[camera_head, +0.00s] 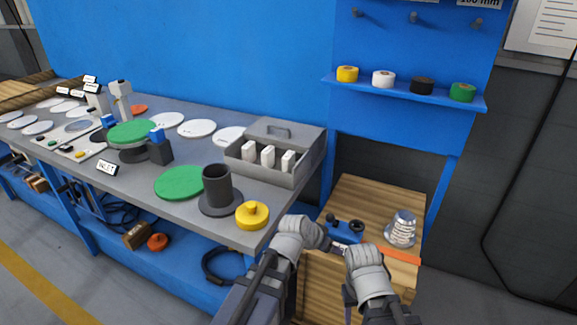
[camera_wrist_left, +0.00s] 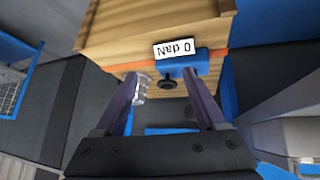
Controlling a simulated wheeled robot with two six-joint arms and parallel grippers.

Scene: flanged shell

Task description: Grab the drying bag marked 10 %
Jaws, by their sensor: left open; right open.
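Three small white bags stand in a row in the grey open box (camera_head: 300,172) at the right end of the bench: a left bag (camera_head: 249,150), a middle bag (camera_head: 267,156) and a right bag (camera_head: 288,161). Their markings are too small to read, so I cannot tell which says 10 %. My left gripper (camera_wrist_left: 162,78) is open in the left wrist view, with nothing held, over the wooden crate and away from the bags. My right gripper (camera_head: 348,293) is low in front of the crate, small and partly hidden by its wrist.
The wooden crate (camera_head: 376,190) carries a blue device (camera_head: 345,232) with black knobs and a silver ribbed shell (camera_head: 401,229). Tape rolls sit on the blue shelf (camera_head: 405,91).

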